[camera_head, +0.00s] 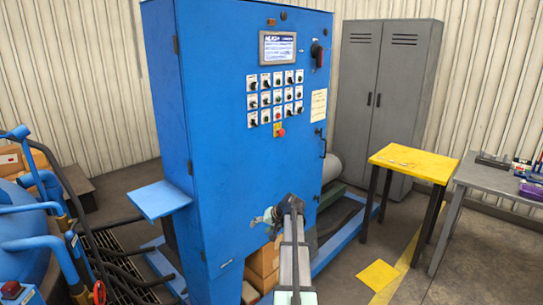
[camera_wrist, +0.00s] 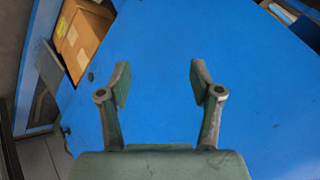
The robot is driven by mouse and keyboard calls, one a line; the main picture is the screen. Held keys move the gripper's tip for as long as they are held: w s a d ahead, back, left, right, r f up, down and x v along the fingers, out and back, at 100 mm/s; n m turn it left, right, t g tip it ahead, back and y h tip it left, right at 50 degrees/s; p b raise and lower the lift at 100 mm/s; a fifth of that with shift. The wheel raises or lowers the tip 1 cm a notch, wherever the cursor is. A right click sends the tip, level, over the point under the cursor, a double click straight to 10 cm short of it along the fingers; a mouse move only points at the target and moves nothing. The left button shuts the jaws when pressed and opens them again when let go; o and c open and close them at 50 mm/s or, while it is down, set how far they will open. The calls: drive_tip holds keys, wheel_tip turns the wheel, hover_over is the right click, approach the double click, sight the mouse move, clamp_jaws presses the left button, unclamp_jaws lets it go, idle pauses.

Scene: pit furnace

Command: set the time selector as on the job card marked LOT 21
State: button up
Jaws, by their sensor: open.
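The blue control cabinet (camera_head: 240,150) stands in the middle of the head view. Its front carries a grid of small selector knobs on white plates (camera_head: 276,88), in several rows. The labels are too small to read, so I cannot tell which is the time selector. A pale sheet (camera_head: 318,105) is fixed right of the knobs; its writing is unreadable and I cannot tell whether it is marked LOT 21. My gripper (camera_wrist: 160,78) is open and empty before plain blue metal in the wrist view. In the head view, my gripper (camera_head: 262,218) is low by the cabinet front, well below the knobs.
A screen (camera_head: 277,47) is above the knobs, a red button (camera_head: 281,132) below. A dark rotary switch (camera_head: 317,54) and door handle (camera_head: 322,142) are at right. A blue shelf (camera_head: 158,200) juts left. A yellow table (camera_head: 415,162) and grey table (camera_head: 490,178) stand right.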

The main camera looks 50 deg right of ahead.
sight(270, 103)
drive_tip(key=s+d+r+t+h, duration=0.1)
drive_tip(key=s+d+r+t, duration=0.1)
drive_tip(key=d+r, duration=0.8)
drive_tip(key=s+d+r+n+t+h, duration=0.1)
drive_tip(key=d+r+t, duration=0.3)
drive_tip(key=r, duration=1.3)
drive_tip(key=s+d+r+t+h, duration=0.1)
drive_tip(key=s+d+r, duration=0.1)
drive_tip(key=d+r, duration=0.85)
wheel_tip(270, 103, up, 8)
drive_tip(key=w+a+n+t+y, duration=0.1)
drive_tip(key=w+a+n+t, duration=0.1)
drive_tip(key=t, duration=0.1)
drive_tip(key=w+p, duration=0.1)
drive_tip(key=w, duration=0.4)
drive_tip(key=w+p, duration=0.2)
drive_tip(key=w, duration=0.4)
drive_tip(key=w+d+p, duration=0.1)
drive_tip(key=w+p, duration=0.1)
drive_tip(key=w, duration=0.3)
drive_tip(key=shift+w, duration=0.4)
drive_tip(key=c, duration=1.1)
